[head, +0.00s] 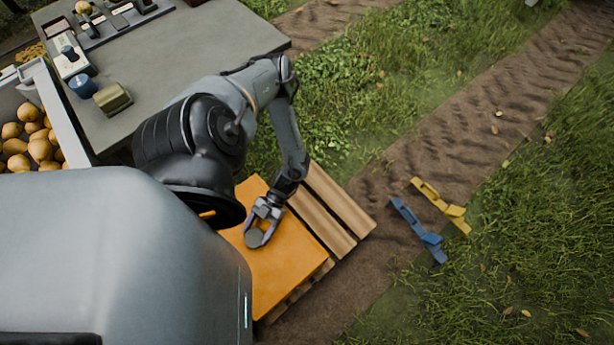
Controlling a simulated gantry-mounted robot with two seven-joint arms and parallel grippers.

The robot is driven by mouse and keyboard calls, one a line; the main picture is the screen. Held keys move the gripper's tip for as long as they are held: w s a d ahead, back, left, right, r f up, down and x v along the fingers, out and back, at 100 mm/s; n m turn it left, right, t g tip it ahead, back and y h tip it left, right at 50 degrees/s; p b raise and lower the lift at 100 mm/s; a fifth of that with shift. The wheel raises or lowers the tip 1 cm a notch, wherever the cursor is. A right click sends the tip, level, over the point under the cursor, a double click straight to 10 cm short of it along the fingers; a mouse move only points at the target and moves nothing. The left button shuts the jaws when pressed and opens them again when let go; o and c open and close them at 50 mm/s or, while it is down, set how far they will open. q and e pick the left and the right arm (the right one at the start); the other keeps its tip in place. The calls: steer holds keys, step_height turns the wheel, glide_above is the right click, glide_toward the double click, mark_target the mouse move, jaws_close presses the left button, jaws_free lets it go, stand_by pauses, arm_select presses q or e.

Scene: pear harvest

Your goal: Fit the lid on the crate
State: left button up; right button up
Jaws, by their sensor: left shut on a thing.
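The lid (287,262) is a flat orange panel over the wooden pallet, below the middle of the head view. My left gripper (262,226) is over the lid, shut on a small grey round piece that looks like the lid's knob. My own grey body covers the lid's left part. The crate's walls are hidden under the lid, so I cannot tell whether the lid sits flush on the rim. My right gripper is not in view.
The wooden pallet (333,202) shows beside the lid. A grey table (165,60) with a blue cup (83,86) and an olive box (113,98) stands upper left, near a bin of pears (40,148). Blue (418,231) and yellow (440,205) pieces lie on the ground at right.

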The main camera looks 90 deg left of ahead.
mark_target(259, 232)
arm_select(q)
steer(key=shift+f+b, duration=0.3)
steer(key=shift+f, duration=0.25)
stand_by(0.6)
steer(key=o, duration=1.1)
steer(key=shift+a, duration=0.1)
steer(key=shift+w+a+r, duration=0.3)
steer(key=shift+a+r, duration=0.05)
steer(key=shift+p+v, duration=0.7)
steer(key=shift+v, duration=2.95)
steer(key=shift+p+v, duration=0.3)
steer(key=shift+v, duration=0.95)
